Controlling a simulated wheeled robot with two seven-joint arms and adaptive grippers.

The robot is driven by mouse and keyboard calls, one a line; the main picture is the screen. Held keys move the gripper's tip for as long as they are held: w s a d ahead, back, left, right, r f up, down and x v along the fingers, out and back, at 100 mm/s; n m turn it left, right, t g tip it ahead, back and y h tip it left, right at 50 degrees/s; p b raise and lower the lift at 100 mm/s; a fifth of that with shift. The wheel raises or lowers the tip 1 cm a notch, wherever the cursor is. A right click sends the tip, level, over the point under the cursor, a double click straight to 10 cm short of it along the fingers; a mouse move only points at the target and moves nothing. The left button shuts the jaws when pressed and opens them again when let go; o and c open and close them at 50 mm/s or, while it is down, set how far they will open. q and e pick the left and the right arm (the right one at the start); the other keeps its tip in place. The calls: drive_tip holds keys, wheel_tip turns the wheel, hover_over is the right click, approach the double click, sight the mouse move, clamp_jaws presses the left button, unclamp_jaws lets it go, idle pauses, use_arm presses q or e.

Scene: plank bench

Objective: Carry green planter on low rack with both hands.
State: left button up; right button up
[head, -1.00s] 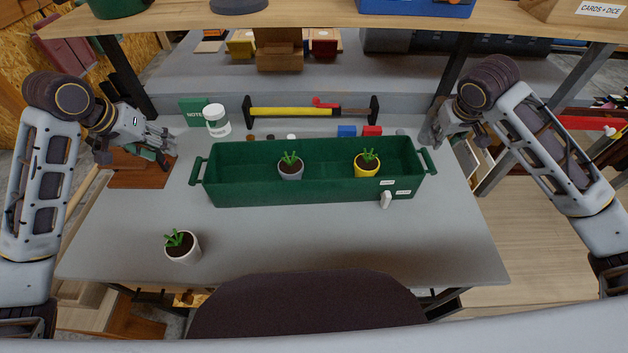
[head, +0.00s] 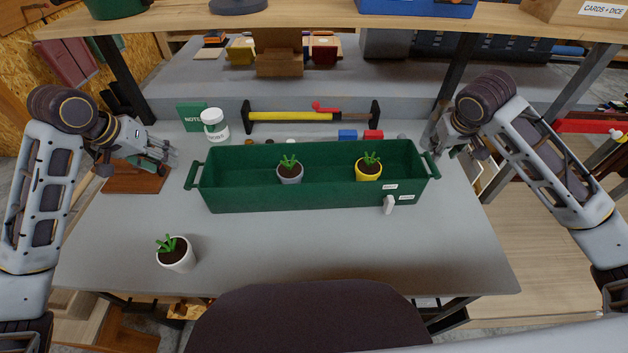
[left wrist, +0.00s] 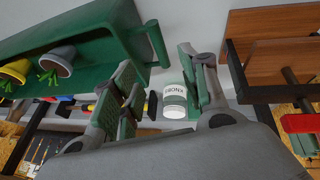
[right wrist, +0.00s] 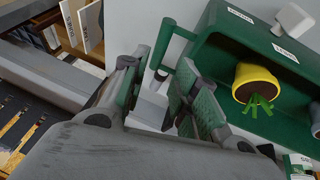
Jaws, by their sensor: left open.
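The green planter (head: 318,194) is a long trough on the grey bench, with a handle at each end. A grey pot (head: 290,174) and a yellow pot (head: 368,171), both with plants, stand in it. My left gripper (head: 172,158) is open and empty, just off the left handle (head: 193,175); in the left wrist view that handle (left wrist: 157,44) lies past the fingertips. My right gripper (head: 434,146) is open at the right handle (head: 431,165); in the right wrist view the handle (right wrist: 164,46) shows ahead of the parted fingers. I cannot tell which thing is the low rack.
A white pot (head: 176,254) stands on the bench at front left. A white jar (head: 215,125), a green notes box (head: 191,116) and a yellow bar with black ends (head: 290,116) are behind the planter. A wooden shelf (head: 330,20) crosses above the back. The front middle is clear.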

sight(190, 173)
use_arm(q)
drive_tip(key=shift+x, duration=6.85)
use_arm(e)
drive_tip(key=shift+x, duration=5.9)
use_arm(q)
drive_tip(key=shift+c, duration=0.2)
use_arm(e)
drive_tip(key=shift+c, duration=0.4)
use_arm(q)
drive_tip(key=c, duration=0.7)
use_arm(e)
clamp_jaws()
use_arm(q)
clamp_jaws()
drive_tip(key=shift+r, duration=0.1)
use_arm(e)
drive_tip(key=shift+r, duration=0.1)
